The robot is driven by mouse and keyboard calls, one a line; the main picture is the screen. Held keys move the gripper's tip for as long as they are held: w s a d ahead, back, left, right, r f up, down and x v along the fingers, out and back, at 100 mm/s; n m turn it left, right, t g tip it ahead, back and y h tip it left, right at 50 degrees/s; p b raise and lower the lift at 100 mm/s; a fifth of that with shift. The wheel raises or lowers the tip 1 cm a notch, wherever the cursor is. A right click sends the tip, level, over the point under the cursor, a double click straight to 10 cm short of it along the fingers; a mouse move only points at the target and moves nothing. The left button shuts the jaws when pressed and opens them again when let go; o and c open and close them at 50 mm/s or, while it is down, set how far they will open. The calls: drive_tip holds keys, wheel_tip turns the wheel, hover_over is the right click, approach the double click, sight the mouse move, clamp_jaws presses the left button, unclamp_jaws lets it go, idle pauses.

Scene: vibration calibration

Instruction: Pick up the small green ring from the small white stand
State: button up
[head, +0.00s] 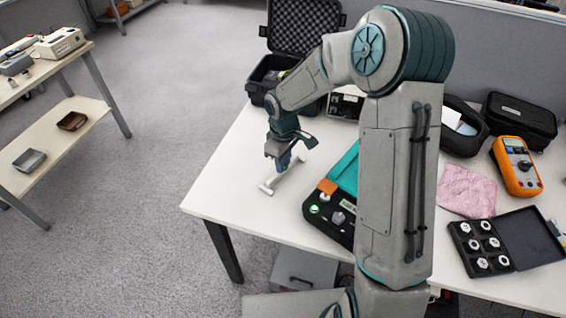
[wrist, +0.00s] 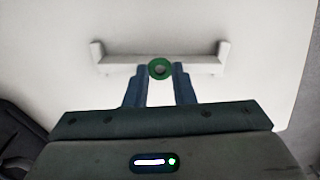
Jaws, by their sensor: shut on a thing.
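The small green ring (wrist: 151,67) is between my fingertips in the wrist view, seen end-on with a grey centre. My gripper (wrist: 160,74) is shut on it, one blue finger on each side. The small white stand (wrist: 205,67) is a bar with a raised end at each side, right at the ring; I cannot tell whether the ring still touches it. In the head view the white stand (head: 267,188) lies on the table near its left edge, with my gripper (head: 283,168) over it. The ring is hidden there by the gripper.
A black case with a teal and orange top (head: 328,186) stands close to the right of the stand. An open black foam-lined case (head: 305,28) is at the back. An orange multimeter (head: 517,167), a pink cloth (head: 466,190) and an open box of parts (head: 480,245) lie farther right.

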wheel_tip(320, 180, up, 5)
drive_tip(key=shift+f, duration=0.2)
drive_tip(key=s+d+r+p, duration=0.4)
drive_tip(key=s+d+r, duration=0.1)
drive_tip(key=d+r, duration=0.5)
drive_tip(key=shift+d+r, duration=0.25)
idle(0.5)
